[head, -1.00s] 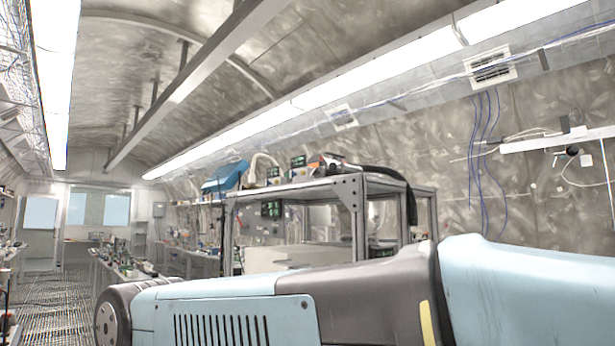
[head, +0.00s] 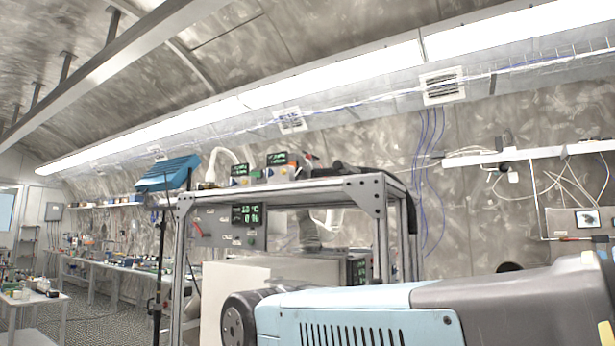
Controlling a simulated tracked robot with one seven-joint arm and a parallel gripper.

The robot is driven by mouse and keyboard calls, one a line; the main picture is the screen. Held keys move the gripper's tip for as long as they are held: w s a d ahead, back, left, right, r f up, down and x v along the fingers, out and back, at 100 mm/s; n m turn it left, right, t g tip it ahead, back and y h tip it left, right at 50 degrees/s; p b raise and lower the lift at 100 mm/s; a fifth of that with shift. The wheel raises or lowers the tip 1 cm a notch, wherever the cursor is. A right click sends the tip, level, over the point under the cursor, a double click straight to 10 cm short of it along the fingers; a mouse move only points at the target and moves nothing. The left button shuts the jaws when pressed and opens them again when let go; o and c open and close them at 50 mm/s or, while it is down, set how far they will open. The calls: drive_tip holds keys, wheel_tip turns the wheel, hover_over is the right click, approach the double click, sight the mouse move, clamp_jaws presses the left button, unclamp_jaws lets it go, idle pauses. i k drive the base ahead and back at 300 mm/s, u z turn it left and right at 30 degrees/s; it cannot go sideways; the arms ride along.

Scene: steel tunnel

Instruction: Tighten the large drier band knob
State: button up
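I cannot pick out the large drier band knob in the head view. A grey panel (head: 212,232) with a green-lit display (head: 246,214) and small controls sits in the left part of a metal frame (head: 381,200). The controls on it are too small to tell apart. My own light blue and grey arm crosses the lower right and hides the lower part of the frame. My gripper does not show in this view.
Small devices with green displays (head: 277,159) and a dark hose (head: 365,172) lie on top of the frame. A blue lamp-like panel (head: 168,173) on a stand is to its left. Cluttered benches (head: 95,268) line the wall at left; some grated floor (head: 122,322) is clear.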

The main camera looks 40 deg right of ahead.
sight(299, 171)
drive_tip(key=z, duration=0.2)
drive_tip(key=i, duration=0.6)
drive_tip(key=z, duration=0.3)
drive_tip(key=k, duration=0.95)
drive_tip(key=z, duration=0.2)
drive_tip(key=i, duration=0.9)
